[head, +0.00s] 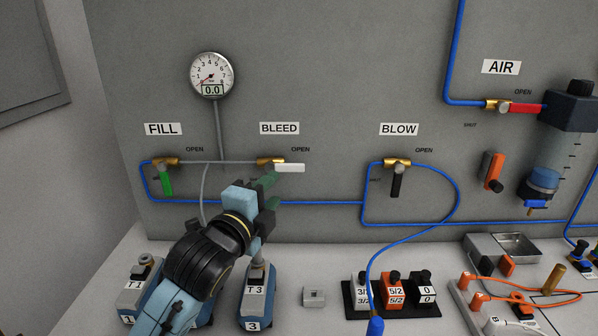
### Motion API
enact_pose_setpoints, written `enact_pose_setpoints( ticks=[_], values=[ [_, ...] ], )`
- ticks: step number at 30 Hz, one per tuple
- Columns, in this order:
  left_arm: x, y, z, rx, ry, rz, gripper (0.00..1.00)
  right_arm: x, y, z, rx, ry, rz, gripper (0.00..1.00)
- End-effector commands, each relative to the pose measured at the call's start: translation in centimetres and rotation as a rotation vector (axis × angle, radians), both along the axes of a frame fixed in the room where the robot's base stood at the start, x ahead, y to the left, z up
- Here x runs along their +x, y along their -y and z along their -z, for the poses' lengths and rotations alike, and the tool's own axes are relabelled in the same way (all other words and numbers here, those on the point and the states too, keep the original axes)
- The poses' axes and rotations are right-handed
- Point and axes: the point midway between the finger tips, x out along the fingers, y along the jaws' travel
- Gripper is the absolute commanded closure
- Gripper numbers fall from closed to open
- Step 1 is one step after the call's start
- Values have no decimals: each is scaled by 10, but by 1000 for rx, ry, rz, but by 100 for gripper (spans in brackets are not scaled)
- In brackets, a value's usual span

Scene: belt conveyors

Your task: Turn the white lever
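The white lever (290,168) is on the brass valve (270,161) under the BLEED label (279,128). It lies level and points right, below the word OPEN. My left gripper (271,191) is just below and slightly left of the lever, in front of the grey panel. Its two dark green fingertips stand apart with nothing between them. I cannot tell whether the upper fingertip touches the lever. My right gripper is out of view.
A gauge (212,76) above reads 0.0. The green FILL lever (166,184) and black BLOW lever (397,185) hang down on either side. Blue tubing (320,202) runs along the panel. Blue units, including T3 (256,306), stand on the bench below my arm.

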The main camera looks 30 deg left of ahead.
Motion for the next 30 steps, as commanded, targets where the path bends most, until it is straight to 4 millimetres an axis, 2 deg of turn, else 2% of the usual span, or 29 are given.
enact_pose_setpoints(
  ticks=[2, 5, 9, 15, 21, 30],
  values=[
    [14, -2, 0, -2, 0, -1, 60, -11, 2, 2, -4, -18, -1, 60],
    [36, -6, 0, -5, 0, -1, 60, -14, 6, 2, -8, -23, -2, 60],
    [65, -10, 0, -6, -2, 0, 60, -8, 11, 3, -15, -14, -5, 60],
    [97, -15, 1, -7, -4, 0, 60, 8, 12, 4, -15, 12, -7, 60],
    [113, -17, 1, -6, -4, 1, 60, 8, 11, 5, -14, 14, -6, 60],
    [116, -18, 1, -5, -5, 1, 60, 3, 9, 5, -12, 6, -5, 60]
  ],
)
